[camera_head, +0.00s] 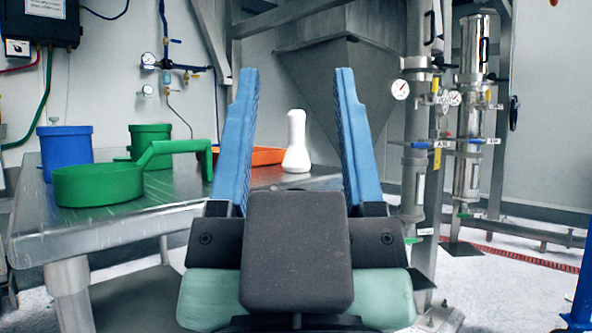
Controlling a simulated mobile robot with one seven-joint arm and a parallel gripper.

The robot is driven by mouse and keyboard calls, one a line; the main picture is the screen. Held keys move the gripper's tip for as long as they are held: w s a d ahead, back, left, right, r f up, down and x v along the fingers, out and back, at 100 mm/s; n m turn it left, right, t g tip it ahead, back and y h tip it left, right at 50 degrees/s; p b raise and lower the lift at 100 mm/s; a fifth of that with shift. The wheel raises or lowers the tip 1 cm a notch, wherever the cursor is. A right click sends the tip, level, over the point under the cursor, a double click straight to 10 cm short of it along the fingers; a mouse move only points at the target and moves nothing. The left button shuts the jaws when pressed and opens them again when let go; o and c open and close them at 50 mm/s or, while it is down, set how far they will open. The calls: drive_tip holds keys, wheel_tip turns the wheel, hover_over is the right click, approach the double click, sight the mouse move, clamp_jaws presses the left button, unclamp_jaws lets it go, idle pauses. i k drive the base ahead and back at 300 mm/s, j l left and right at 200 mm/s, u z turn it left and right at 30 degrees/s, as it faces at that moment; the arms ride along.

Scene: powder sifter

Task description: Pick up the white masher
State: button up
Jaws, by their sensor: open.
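The white masher (296,150) stands upright on the right end of the metal table, its wider base down and its narrow handle up. My gripper (295,75) is in the foreground with its two blue fingers spread wide apart and nothing between them. In the picture the masher shows between the fingers, farther away than they are, and nothing touches it. The masher's outline is fully visible.
The metal table (105,222) holds a green sifter with a handle (98,186), a blue container (66,150), a green container (150,138) and an orange tray (262,156), partly hidden by my left finger. Steel pipes with gauges (415,140) stand at right.

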sight(296, 159)
drive_tip(key=i, duration=0.85)
